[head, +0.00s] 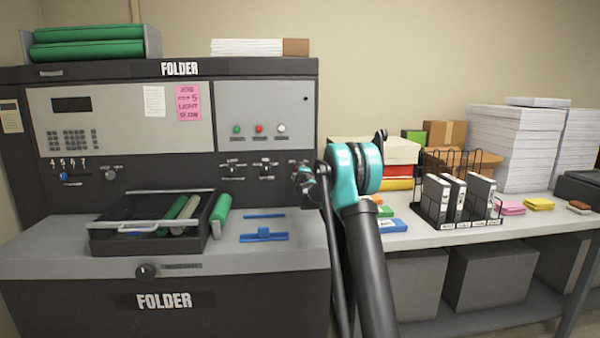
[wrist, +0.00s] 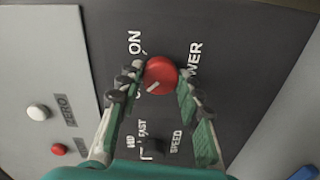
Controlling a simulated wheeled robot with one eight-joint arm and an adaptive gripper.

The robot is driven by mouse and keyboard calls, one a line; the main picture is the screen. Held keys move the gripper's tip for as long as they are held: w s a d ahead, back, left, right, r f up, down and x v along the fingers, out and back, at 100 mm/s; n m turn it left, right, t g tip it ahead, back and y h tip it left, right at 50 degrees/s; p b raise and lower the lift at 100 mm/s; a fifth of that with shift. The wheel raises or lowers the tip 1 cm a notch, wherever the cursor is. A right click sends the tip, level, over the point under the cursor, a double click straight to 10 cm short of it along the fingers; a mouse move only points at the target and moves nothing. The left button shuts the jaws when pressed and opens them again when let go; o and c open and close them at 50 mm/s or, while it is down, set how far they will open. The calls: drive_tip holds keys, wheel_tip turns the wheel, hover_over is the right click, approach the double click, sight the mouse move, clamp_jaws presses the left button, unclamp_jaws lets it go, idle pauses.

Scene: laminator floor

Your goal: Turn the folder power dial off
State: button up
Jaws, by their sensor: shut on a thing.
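The folder machine (head: 270,100) stands at the left in the head view, with a dark control panel. In the wrist view the red power dial (wrist: 161,70) sits on that panel, between the word "ON" and the partly covered word "POWER". A white mark on the dial points down and left in the picture, towards lettering that a finger partly hides. My gripper (wrist: 160,77) is shut on the dial, one finger on each side. In the head view my gripper (head: 306,180) is at the panel's right end and hides the dial.
A black speed knob (wrist: 153,147) sits close to the power dial, between my fingers. Red and white buttons (wrist: 38,112) are at the left in the wrist view. An open tray (head: 120,240) with rollers rests on the machine's ledge. A side table (head: 440,238) holds binders and paper stacks.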

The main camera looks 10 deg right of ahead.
drive_tip(key=o, duration=1.2)
drive_tip(key=shift+c, duration=0.2)
drive_tip(key=s, duration=1.2)
drive_tip(key=shift+r, duration=0.2)
